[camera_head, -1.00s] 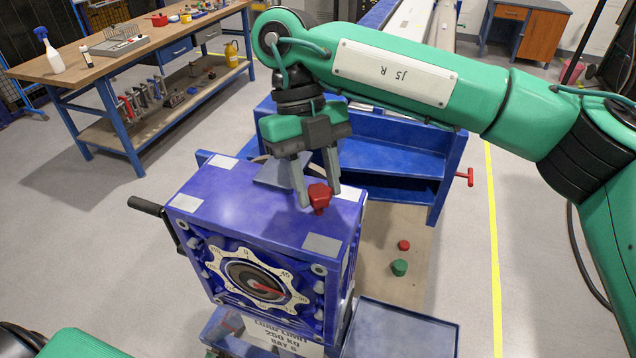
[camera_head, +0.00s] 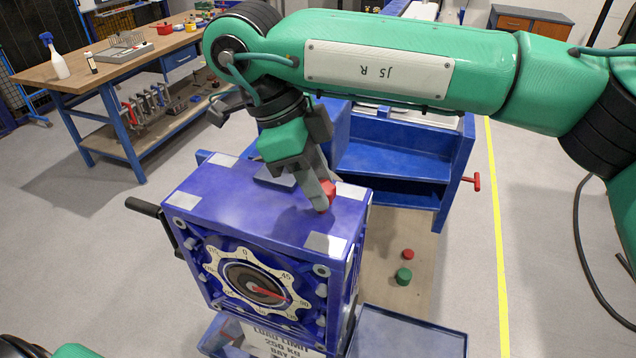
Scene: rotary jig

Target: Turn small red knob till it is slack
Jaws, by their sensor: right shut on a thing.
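The small red knob (camera_head: 328,192) stands on the top of the blue rotary jig box (camera_head: 245,212), near its right edge. My right gripper (camera_head: 322,194) reaches down from above and is shut on the knob. One grey finger lies in front of the knob and hides part of it. The box's front carries a dial (camera_head: 250,284) with a red pointer aimed to the lower right. A black crank handle (camera_head: 146,207) sticks out at the box's left. My left gripper is not in view; only a bit of my left arm shows at the bottom left.
A blue shelf unit (camera_head: 395,155) stands behind the box, with a red T-handle (camera_head: 472,182) at its right. A red knob (camera_head: 408,254) and a green knob (camera_head: 403,276) are on the tan board (camera_head: 425,240). A blue tray (camera_head: 410,335) is at the front right.

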